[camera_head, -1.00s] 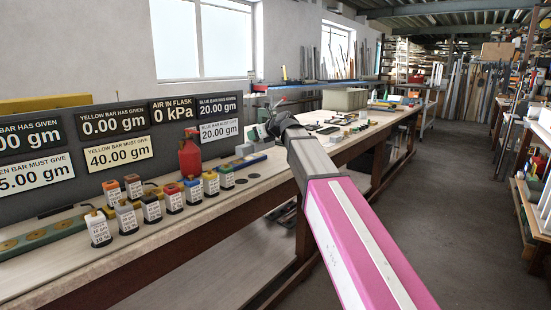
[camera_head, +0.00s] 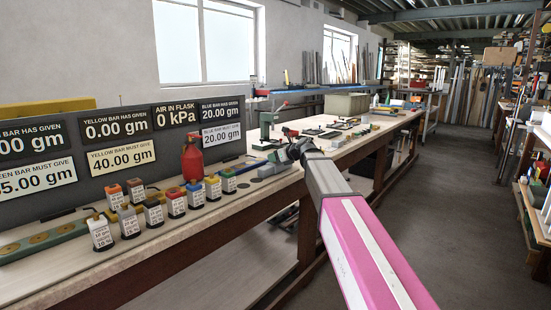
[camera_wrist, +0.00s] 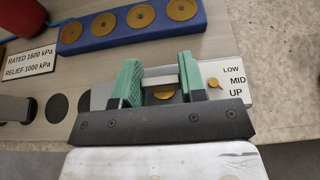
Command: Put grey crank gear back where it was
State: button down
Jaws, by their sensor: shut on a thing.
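In the wrist view, my gripper (camera_wrist: 160,82) has its two green finger pads shut on a small grey piece (camera_wrist: 163,81). I take this to be the grey crank gear; only a narrow edge shows, and its teeth cannot be made out. It is held above a pale plate (camera_wrist: 232,101) marked LOW, MID and UP, which carries a gold disc under the fingers and a smaller gold knob. Whether the piece touches the plate cannot be told. In the head view, my gripper (camera_head: 290,139) is over the bench, with its fingertips mostly hidden by my wrist.
A blue bar (camera_wrist: 70,46) with several gold discs lies beyond the plate. Dark round spots mark the bench (camera_wrist: 30,80).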

jog(key=shift+f, duration=0.15)
jog(key=c, duration=0.7)
grip_release()
jog(key=shift+s+d+r, duration=0.1)
jog(key=shift+r, duration=0.1)
jog(key=v, duration=1.1)
jog(key=shift+s+d, duration=0.2)
jog(key=shift+d, duration=0.1)
